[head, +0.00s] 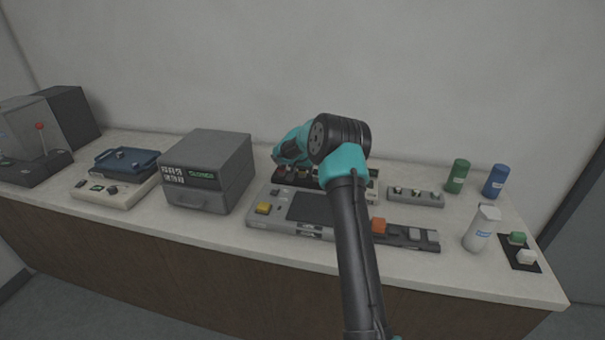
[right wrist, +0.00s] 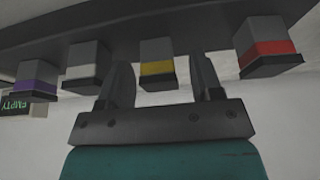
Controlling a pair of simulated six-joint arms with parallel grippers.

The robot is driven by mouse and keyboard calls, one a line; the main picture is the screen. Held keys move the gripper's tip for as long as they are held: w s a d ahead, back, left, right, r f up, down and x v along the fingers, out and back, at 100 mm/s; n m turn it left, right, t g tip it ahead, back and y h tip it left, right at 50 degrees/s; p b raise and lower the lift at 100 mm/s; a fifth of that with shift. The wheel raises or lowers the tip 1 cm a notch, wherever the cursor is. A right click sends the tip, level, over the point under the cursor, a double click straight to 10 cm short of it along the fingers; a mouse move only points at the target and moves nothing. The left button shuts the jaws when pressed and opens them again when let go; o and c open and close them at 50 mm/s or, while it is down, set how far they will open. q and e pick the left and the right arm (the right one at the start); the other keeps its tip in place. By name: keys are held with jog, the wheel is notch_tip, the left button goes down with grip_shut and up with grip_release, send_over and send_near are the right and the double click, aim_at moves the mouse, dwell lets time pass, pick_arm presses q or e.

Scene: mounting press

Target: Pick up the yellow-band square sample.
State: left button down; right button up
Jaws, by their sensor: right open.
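The yellow-band square sample (right wrist: 158,62) is a grey block with a yellow stripe and a dark end, seated at a dark rack (right wrist: 120,30) in the right wrist view. My right gripper (right wrist: 161,72) is open, with one finger on each side of this sample and gaps visible on both sides. In the head view the right gripper (head: 284,160) is over the dark rack (head: 287,182) behind the grey control panel. My arm partly hides the rack there, and I cannot pick out the yellow band. My left gripper is not in view.
In the right wrist view, a white-banded sample (right wrist: 85,66) and a purple-banded sample (right wrist: 37,80) stand left, a red-banded sample (right wrist: 266,46) right. In the head view, a grey box machine (head: 207,168) stands left of the panel (head: 262,222); bottles (head: 457,176) stand right.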

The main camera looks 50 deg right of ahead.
jog(key=shift+c, duration=0.2)
dwell(0.3)
grip_shut()
dwell(0.3)
